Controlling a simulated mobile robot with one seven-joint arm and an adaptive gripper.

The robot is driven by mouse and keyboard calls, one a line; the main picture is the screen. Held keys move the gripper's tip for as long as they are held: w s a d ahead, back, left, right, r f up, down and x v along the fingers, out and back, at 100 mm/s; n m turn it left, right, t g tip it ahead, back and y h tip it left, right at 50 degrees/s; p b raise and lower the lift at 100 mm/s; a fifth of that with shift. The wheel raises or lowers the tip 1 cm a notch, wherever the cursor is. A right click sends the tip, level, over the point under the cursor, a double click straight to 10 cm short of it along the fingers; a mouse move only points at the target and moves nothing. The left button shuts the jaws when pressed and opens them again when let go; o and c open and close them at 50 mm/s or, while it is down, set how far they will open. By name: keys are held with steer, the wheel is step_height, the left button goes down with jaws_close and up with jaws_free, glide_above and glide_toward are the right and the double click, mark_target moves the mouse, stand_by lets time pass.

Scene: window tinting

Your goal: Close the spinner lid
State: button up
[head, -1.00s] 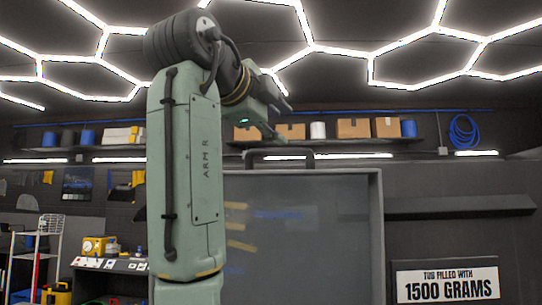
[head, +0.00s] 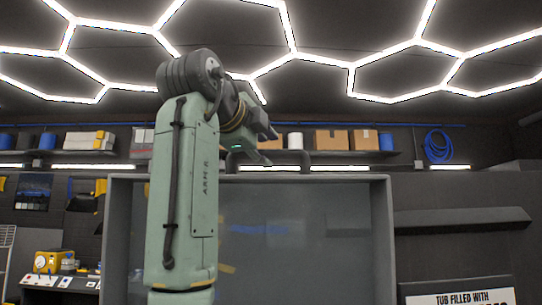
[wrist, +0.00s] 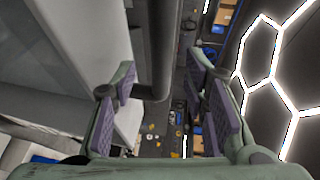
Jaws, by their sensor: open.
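The spinner lid is a large grey framed panel (head: 385,235) standing raised and upright in the head view, with my arm in front of its left part. Its dark handle (head: 297,153) sits on the top edge. My gripper (head: 268,147) is open just above that edge, close to the handle. In the wrist view my open gripper (wrist: 160,88) has a dark bar, the handle (wrist: 162,40), running between its two purple-padded fingers. The pads look apart from the bar. The grey lid surface (wrist: 75,50) fills the left of that view. The spinner's tub is not visible.
Behind the lid, a wall shelf (head: 350,153) holds cardboard boxes (head: 330,139) and rolls. A sign (head: 460,299) is at the lower right. A workbench with a yellow device (head: 47,264) stands at the lower left. The space above the lid is open.

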mark_target(270, 152)
steer(key=shift+p+x, duration=0.4)
steer(key=shift+x, duration=1.85)
steer(key=shift+r, duration=0.1)
jaws_close()
